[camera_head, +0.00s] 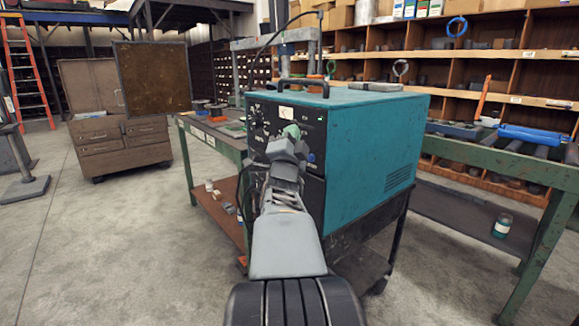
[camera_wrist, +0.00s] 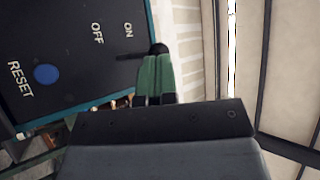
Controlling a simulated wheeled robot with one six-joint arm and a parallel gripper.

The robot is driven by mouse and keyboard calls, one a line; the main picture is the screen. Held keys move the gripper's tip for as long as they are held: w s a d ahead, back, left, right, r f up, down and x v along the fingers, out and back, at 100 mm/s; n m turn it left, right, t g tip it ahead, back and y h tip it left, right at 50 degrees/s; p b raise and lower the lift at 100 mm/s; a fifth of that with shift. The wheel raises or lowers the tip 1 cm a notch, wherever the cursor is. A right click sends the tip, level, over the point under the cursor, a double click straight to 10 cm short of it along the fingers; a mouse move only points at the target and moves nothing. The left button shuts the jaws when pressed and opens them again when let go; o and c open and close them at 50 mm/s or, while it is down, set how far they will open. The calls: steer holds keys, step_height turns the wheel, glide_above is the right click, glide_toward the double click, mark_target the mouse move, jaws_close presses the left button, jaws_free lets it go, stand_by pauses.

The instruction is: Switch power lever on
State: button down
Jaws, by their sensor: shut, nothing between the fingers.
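The teal power unit (camera_head: 372,145) has a black front panel. In the wrist view the panel (camera_wrist: 75,70) shows the labels RESET, OFF and ON, and a round blue button (camera_wrist: 46,74). A dark lever (camera_wrist: 132,56) runs beside the ON label and seems to end in a round black knob (camera_wrist: 159,48). My gripper (camera_wrist: 155,62) has green fingertips, shut and empty, right at the knob; I cannot tell whether they touch it. In the head view my gripper (camera_head: 291,131) is in front of the panel and hides the lever.
A black handle (camera_head: 291,84) is on top of the unit. Green workbenches stand behind it (camera_head: 215,135) and to the right (camera_head: 500,150). A brown cabinet (camera_head: 118,140) stands at the left.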

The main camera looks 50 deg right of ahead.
steer(key=b+v, duration=0.3)
steer(key=v, duration=1)
steer(key=shift+s+f, duration=0.2)
steer(key=shift+f, duration=0.15)
steer(key=shift+a, duration=0.1)
